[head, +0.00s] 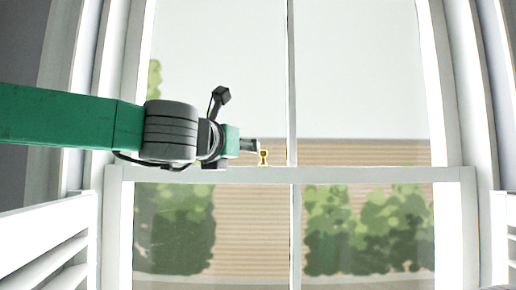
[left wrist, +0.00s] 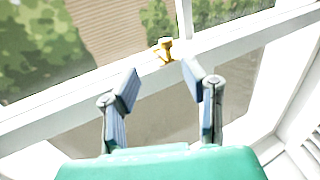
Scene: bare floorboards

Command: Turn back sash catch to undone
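The sash catch (head: 263,157) is a small brass-yellow fitting on the top of the window's white middle rail (head: 370,175), just left of the central upright bar. It also shows in the left wrist view (left wrist: 165,49), on the rail beyond my fingertips. My left gripper (head: 250,145) reaches in from the left and its tip is close beside the catch in the head view. In the left wrist view, my left gripper (left wrist: 160,82) has its two fingers spread apart with nothing between them, and the catch lies ahead of the gap. My right gripper is in neither view.
White slatted shutters (head: 50,235) stand at the lower left, with another part (head: 505,225) at the right edge. The tall window frame surrounds the sashes. Green bushes and a tan wall show through the glass. The rail right of the catch is clear.

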